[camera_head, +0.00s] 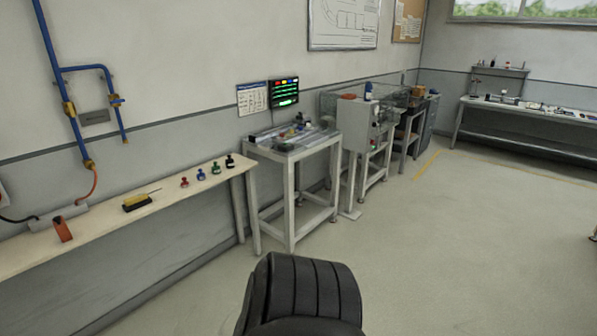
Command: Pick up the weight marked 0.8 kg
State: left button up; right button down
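Several small knobbed pieces that look like weights stand in a row on the long pale bench (100,241) at the left. They are a red one (185,182), a blue one (201,175), a green one (216,168) and a black one (230,162) nearest the bench's right end. All stand upright and apart from each other. Any markings are too small to read, so I cannot tell which is 0.8 kg. Neither of my grippers is in view.
A yellow-and-black tool (137,202) and an orange-red block (62,229) lie farther left on the bench. A grey worktable (290,153) with apparatus stands just right of the bench. Another bench (530,113) is at the far right. The floor (450,250) between is clear.

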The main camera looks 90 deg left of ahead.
aim_at(215, 169)
jog(key=u, duration=1.25)
jog(key=i, duration=1.05)
jog(key=u, duration=2.15)
jog(key=i, duration=1.5)
jog(key=u, duration=0.6)
